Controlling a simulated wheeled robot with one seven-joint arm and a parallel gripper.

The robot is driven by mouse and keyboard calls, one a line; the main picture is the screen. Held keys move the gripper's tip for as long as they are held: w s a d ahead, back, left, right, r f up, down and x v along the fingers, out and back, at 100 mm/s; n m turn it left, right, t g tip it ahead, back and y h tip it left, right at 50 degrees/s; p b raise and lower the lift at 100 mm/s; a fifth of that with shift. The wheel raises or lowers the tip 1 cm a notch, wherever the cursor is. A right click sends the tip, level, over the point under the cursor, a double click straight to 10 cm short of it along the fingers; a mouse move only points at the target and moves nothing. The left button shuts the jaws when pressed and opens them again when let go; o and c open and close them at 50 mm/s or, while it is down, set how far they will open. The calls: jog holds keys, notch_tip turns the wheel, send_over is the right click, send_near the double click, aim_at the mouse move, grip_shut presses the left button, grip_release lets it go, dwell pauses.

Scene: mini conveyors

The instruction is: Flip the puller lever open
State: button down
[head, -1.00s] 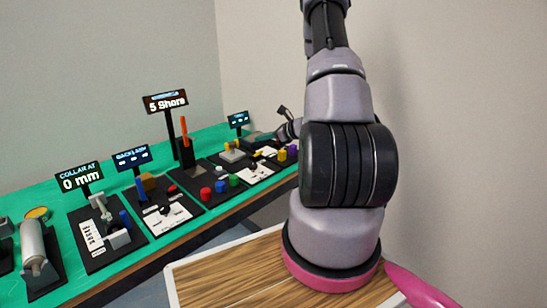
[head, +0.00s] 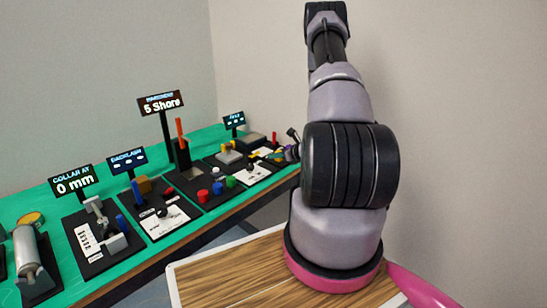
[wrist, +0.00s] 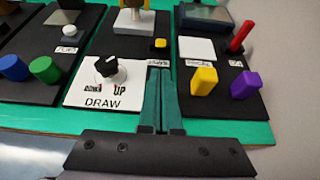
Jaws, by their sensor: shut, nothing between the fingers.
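My gripper (wrist: 159,75) is shut and empty in the wrist view. Its dark green fingers hang over the gap between the white DRAW panel (wrist: 75,91) and the black board (wrist: 225,106) to its right. A red lever (wrist: 240,37) stands tilted on that board, up and right of the fingertips and apart from them. No readable label says which part is the puller lever, so I cannot tell whether this red one is it. In the head view my arm hides part of this end of the bench.
A black knob (wrist: 106,66) sits left of the fingers. Yellow (wrist: 204,80) and purple (wrist: 245,83) blocks stand to the right, with a yellow button (wrist: 160,43) beyond the tips. Other stations, with signs such as the 0 mm sign (head: 76,184), line the green bench (head: 40,195).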

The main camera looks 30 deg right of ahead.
aim_at(259, 152)
jog(key=x, duration=0.7)
jog(key=shift+w+a, duration=0.1)
jog(key=shift+w, duration=0.15)
jog(key=shift+w+r+g+h, duration=0.3)
jog(key=shift+r+g, duration=0.3)
jog(key=shift+g, duration=0.2)
jog(key=shift+w+a+r+g, duration=0.2)
jog(key=shift+r+g, duration=0.2)
jog(key=shift+g, duration=0.2)
jog(key=g, duration=0.1)
jog(key=w+r+g+h, duration=0.1)
jog(key=shift+w+a+r+g, duration=0.1)
jog(key=shift+a+r+g, duration=0.05)
jog(key=shift+r+g, duration=0.15)
jog(key=shift+w+a+r, duration=0.2)
jog(key=shift+w+r, duration=0.1)
jog(key=shift+w, duration=0.3)
jog(key=shift+r, duration=0.15)
jog(key=shift+r, duration=0.65)
